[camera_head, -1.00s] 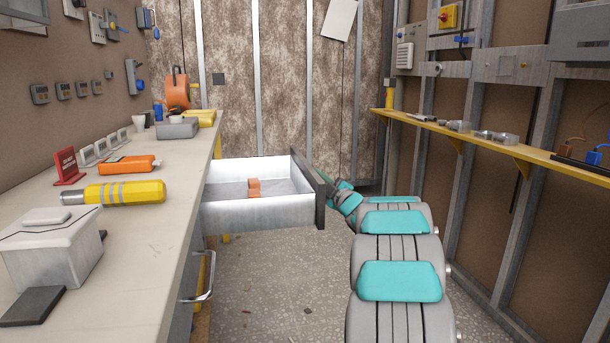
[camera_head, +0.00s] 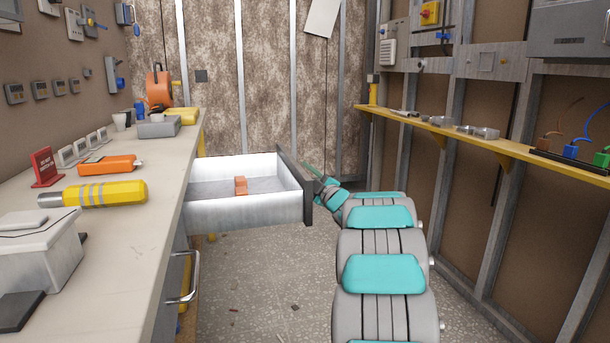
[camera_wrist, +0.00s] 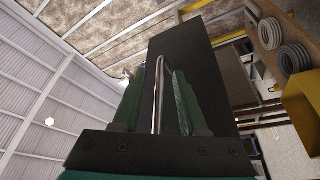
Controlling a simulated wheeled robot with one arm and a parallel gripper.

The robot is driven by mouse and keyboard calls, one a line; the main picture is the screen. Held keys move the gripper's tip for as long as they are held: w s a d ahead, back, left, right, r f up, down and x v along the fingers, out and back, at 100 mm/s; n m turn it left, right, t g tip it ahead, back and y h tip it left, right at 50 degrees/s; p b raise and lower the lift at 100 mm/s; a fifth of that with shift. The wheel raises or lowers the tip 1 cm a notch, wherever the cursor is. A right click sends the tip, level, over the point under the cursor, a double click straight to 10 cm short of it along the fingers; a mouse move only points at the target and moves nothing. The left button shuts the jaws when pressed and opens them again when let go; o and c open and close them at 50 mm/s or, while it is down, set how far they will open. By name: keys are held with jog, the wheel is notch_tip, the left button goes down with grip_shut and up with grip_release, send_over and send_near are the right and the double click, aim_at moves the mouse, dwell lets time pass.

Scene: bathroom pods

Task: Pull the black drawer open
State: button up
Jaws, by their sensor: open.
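The black drawer stands pulled well out from the bench; its dark front panel (camera_head: 295,185) faces right in the head view, and its pale, open box (camera_head: 245,211) shows. A small orange-brown block (camera_head: 240,185) lies inside. My gripper (camera_head: 316,182) is at the outer side of the front panel, mostly hidden behind it and my arm. In the wrist view the black front (camera_wrist: 190,45) fills the middle, with a metal bar handle (camera_wrist: 158,95) between the two open green fingers of my gripper (camera_wrist: 162,100). Whether a finger touches the handle cannot be told.
The bench top (camera_head: 130,245) on the left holds a yellow torch-like tool (camera_head: 105,193), an orange tool (camera_head: 108,165) and a white box (camera_head: 35,255). A yellow shelf (camera_head: 480,147) runs along the right wall. The speckled floor (camera_head: 265,275) below the drawer is mostly clear.

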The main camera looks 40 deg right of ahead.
jog(key=shift+s, duration=0.1)
jog(key=v, duration=0.7)
jog(key=shift+s, duration=0.3)
jog(key=shift+s+f, duration=0.1)
jog(key=shift+s, duration=0.05)
